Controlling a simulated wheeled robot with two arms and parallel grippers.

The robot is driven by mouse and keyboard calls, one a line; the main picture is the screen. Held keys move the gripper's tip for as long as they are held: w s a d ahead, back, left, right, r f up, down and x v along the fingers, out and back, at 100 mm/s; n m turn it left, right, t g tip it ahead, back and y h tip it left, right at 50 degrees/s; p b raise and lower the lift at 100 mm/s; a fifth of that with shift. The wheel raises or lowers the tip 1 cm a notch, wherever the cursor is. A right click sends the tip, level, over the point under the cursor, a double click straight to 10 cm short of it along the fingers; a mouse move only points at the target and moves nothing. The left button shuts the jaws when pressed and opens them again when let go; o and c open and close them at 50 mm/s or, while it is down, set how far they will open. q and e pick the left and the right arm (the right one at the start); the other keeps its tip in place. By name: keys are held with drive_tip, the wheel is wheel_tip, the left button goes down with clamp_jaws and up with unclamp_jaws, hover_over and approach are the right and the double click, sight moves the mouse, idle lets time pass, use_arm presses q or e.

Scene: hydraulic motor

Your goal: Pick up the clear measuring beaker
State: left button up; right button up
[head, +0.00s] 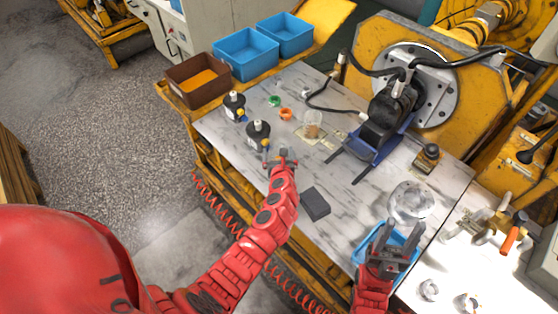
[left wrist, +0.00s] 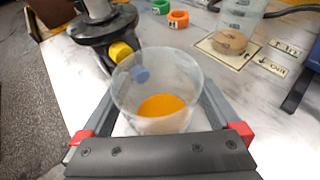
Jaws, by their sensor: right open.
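A clear beaker (left wrist: 155,88) with orange at its bottom stands between the fingers of my left gripper in the left wrist view. My right gripper (head: 382,238) is open and empty over a blue tray (head: 408,262).
A black motor on a blue stand (head: 372,140) is at the back. A dark block (head: 315,204) lies right of my left forearm.

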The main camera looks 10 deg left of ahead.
use_arm(q)
drive_tip(key=c, duration=1.2)
